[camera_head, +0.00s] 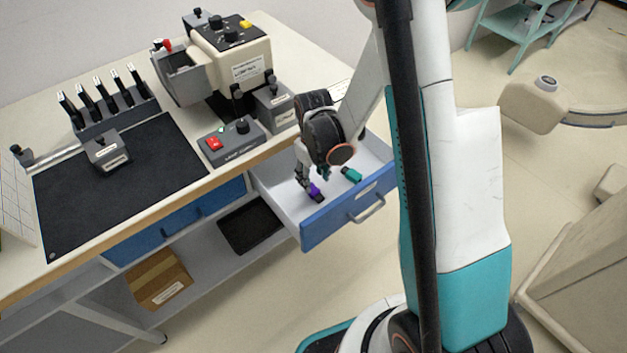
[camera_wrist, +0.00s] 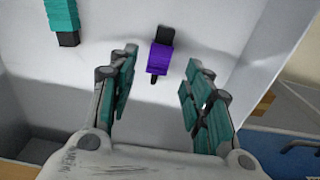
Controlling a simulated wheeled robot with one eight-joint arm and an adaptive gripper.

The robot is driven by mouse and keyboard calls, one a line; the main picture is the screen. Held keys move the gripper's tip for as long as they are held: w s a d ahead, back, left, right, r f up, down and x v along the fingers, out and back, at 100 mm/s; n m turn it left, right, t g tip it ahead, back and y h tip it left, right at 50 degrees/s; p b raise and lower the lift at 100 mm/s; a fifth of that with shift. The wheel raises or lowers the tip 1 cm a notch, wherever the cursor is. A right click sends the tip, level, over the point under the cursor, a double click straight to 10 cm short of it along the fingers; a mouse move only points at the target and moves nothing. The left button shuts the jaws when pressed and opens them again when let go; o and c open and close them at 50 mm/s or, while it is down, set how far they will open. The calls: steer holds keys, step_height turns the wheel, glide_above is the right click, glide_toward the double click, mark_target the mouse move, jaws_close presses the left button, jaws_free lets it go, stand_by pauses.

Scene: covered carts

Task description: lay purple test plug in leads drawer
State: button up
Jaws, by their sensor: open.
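The purple test plug (camera_wrist: 159,58), with dark ends, lies on the white floor of the open drawer. In the head view the purple plug (camera_head: 315,191) lies near the drawer's left side, just below my gripper (camera_head: 313,178). The leads drawer (camera_head: 328,226) is pulled out and has a blue front with a grey handle. In the wrist view my gripper (camera_wrist: 160,90) is open, with its teal-padded fingers apart. The purple plug shows between and beyond the fingertips, with clear gaps to both fingers. A teal plug (camera_wrist: 62,18) lies in the same drawer, apart from the purple one.
The teal plug also shows in the head view (camera_head: 351,175). Above the drawer, the worktop holds a control box with a red switch (camera_head: 214,143), a larger machine (camera_head: 235,60) and a black mat (camera_head: 120,185). A closed blue drawer (camera_head: 180,225) is to the left.

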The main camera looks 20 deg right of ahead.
step_height(320, 180, up, 7)
steer(key=p, duration=0.2)
step_height(320, 180, up, 16)
steer(key=m+t, duration=0.2)
steer(key=t, duration=0.1)
glide_above(314, 190)
steer(key=s, duration=0.5)
steer(key=s+r+m+t, duration=0.1)
steer(key=s+r+t, duration=0.3)
steer(key=s+r, duration=0.3)
steer(key=shift+s+d+r+m, duration=0.15)
steer(key=shift+s+r+m, duration=0.15)
steer(key=shift+s, duration=1.55)
